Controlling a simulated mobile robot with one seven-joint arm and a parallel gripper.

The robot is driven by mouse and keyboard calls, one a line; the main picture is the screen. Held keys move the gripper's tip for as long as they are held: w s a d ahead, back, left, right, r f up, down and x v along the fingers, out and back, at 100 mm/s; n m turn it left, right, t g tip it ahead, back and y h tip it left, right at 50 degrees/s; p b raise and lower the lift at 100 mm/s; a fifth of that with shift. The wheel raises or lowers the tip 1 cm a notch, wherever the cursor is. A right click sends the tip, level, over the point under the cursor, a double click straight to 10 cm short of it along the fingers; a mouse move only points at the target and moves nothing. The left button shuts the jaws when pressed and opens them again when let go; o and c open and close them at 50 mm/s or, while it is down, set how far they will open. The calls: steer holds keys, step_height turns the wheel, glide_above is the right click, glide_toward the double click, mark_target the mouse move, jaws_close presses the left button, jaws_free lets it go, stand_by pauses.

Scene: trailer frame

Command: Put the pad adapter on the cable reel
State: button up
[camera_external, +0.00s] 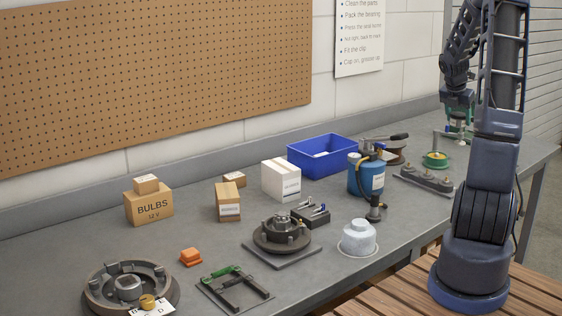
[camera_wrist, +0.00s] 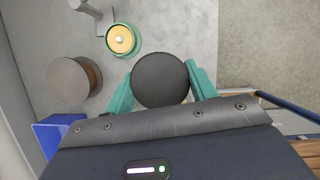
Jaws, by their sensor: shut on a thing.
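My gripper (camera_external: 458,119) is at the far right end of the bench, raised above the bench top. In the wrist view its teal fingers are shut on a dark round disc, which I take to be the pad adapter (camera_wrist: 160,80). The cable reel (camera_external: 397,156) is a brown drum with a wide round flange, standing on the bench left of my gripper. It also shows at the left in the wrist view (camera_wrist: 70,80), apart from the held disc. Its far side is hidden in both views.
A green and yellow round piece (camera_external: 436,160) stands near the reel, also in the wrist view (camera_wrist: 122,40). A blue bin (camera_external: 318,155), a blue gas canister (camera_external: 366,174) and a dark bar with studs (camera_external: 424,180) are nearby. Bare bench lies around my gripper.

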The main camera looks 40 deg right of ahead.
steer(key=w+r+n+t, duration=0.1)
steer(key=w+r+n, duration=0.15)
steer(key=w, duration=1.15)
step_height(320, 180, up, 4)
steer(key=n+t+y, duration=0.1)
steer(key=n, duration=0.3)
glide_above(389, 142)
steer(key=f, duration=1.9)
steer(key=shift+w+d+f, duration=0.1)
steer(key=shift+w+f, duration=0.1)
steer(key=shift+w, duration=0.05)
steer(key=o, duration=1.2)
steer(key=shift+f, duration=0.15)
steer(key=shift+o, duration=0.2)
